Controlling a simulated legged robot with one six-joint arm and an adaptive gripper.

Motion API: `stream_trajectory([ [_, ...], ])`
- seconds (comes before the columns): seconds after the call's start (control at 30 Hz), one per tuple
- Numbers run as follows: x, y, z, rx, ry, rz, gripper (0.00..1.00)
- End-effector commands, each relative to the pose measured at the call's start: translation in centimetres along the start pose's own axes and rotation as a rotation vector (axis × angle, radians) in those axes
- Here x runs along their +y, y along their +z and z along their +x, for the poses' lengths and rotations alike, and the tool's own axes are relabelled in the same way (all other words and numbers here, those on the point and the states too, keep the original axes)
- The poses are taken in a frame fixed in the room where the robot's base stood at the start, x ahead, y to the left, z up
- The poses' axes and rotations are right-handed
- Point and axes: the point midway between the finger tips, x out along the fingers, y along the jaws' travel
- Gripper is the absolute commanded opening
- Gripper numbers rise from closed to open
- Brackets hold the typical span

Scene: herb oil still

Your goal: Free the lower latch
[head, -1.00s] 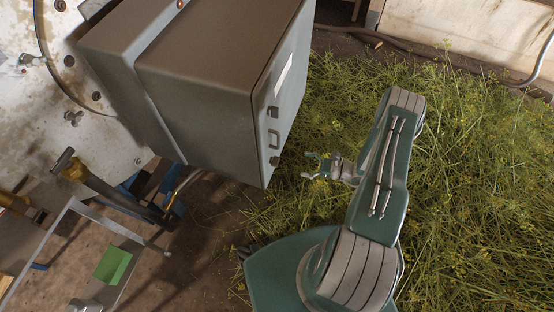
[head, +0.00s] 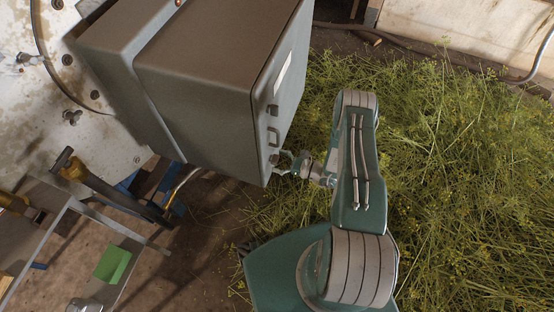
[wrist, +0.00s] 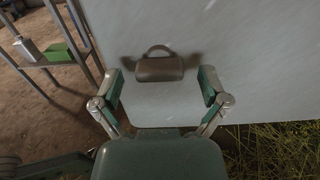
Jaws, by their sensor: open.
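The grey metal cabinet (head: 215,75) has a door with a handle (head: 273,136) and small dark latches along its edge. The upper latch (head: 272,110) is above the handle. The lower latch (head: 274,159) is below it, near the door's bottom corner. In the wrist view the lower latch (wrist: 160,68) is a brown block with a curved loop on top, on the pale door. My gripper (head: 287,162) is open at the lower latch; in the wrist view its fingers (wrist: 160,88) stand either side of the latch, apart from it. Whether the fingertips touch the door cannot be told.
Cut green herbs (head: 450,170) cover the floor on the right. A metal shelf frame (head: 118,229) with a green block (head: 112,264) stands at the lower left. A yellow-and-black tool (head: 75,170) leans near it. A hose (head: 420,52) runs along the back.

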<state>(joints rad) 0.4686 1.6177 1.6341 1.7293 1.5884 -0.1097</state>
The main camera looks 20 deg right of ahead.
Motion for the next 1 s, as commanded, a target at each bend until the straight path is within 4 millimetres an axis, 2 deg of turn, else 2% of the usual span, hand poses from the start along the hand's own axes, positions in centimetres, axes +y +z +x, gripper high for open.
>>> stream_trajectory([
  [0.33, -0.01, 0.01, 0.57, 0.0, -0.001, 0.0, 0.94],
  [0.37, -0.01, 0.02, 0.57, 0.0, -0.001, 0.0, 0.85],
  [0.4, -0.01, 0.01, 0.56, 0.0, -0.001, 0.0, 0.68],
  [0.47, -0.01, 0.01, 0.56, 0.0, -0.001, 0.0, 0.41],
  [0.5, -0.01, 0.01, 0.56, 0.0, -0.001, 0.0, 0.23],
  [0.53, -0.02, 0.01, 0.56, 0.0, -0.001, 0.0, 0.12],
  [1.0, -0.1, 0.03, 0.59, 0.0, -0.001, 0.057, 0.12],
])
